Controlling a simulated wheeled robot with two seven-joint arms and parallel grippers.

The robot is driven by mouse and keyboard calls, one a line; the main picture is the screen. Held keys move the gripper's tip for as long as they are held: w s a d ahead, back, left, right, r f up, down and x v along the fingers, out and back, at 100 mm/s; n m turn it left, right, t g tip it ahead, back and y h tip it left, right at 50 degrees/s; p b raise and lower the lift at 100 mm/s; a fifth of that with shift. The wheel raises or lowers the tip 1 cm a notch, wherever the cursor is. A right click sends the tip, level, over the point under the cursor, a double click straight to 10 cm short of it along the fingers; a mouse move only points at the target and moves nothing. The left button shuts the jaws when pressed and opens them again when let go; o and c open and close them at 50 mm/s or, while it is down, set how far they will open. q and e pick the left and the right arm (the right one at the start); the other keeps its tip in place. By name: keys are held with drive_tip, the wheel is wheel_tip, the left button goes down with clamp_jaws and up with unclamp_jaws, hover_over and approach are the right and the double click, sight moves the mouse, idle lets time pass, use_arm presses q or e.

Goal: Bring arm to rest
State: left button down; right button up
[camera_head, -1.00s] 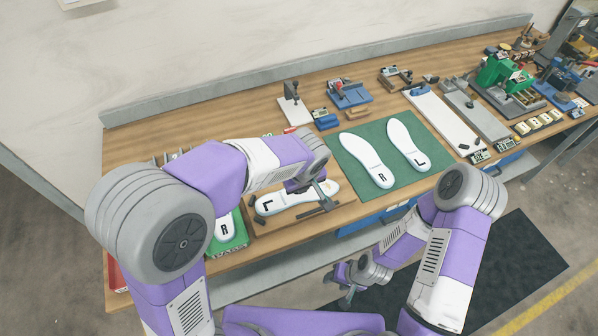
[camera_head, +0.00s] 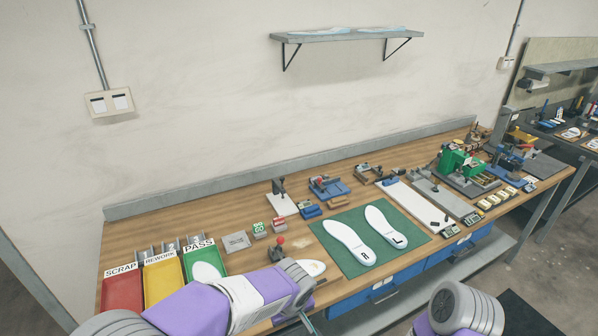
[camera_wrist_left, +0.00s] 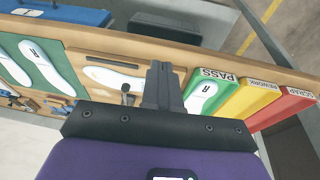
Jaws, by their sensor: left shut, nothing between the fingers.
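My left arm (camera_head: 235,300) reaches in from the left along the bench front. Its gripper is hard to make out in the head view; in the left wrist view the fingers (camera_wrist_left: 163,86) are together and empty, above the bench edge between a lone white insole and the PASS tray. That lone insole (camera_head: 313,268) is partly hidden by my wrist in the head view and lies on a brown holder (camera_wrist_left: 90,60) in the wrist view. Only a grey joint of my right arm (camera_head: 465,308) shows; its gripper is out of view.
Red SCRAP (camera_head: 122,294), yellow REWORK (camera_head: 162,281) and green PASS (camera_head: 188,262) trays stand at left; PASS holds an insole (camera_head: 207,272). A green mat (camera_head: 340,255) bears two insoles marked R and L. Tools crowd the right. A wall shelf (camera_head: 345,36) hangs above.

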use_arm(q)
wheel_tip(320, 180, down, 10)
drive_tip(key=a+m+g+h, duration=0.1)
drive_tip(key=a+g, duration=0.1)
drive_tip(key=s+a+f+h, duration=0.1)
drive_tip(key=s+a+f, duration=0.1)
drive_tip(key=s+f, duration=0.5)
drive_tip(key=s+a+f+m+h, duration=0.1)
drive_tip(key=s+a+f+h, duration=0.1)
drive_tip(key=s+f, duration=0.5)
wheel_tip(320, 180, down, 5)
drive_tip(key=shift+s+a+r+h, duration=0.2)
drive_tip(key=shift+a+h, duration=0.1)
drive_tip(key=shift+a, duration=0.45)
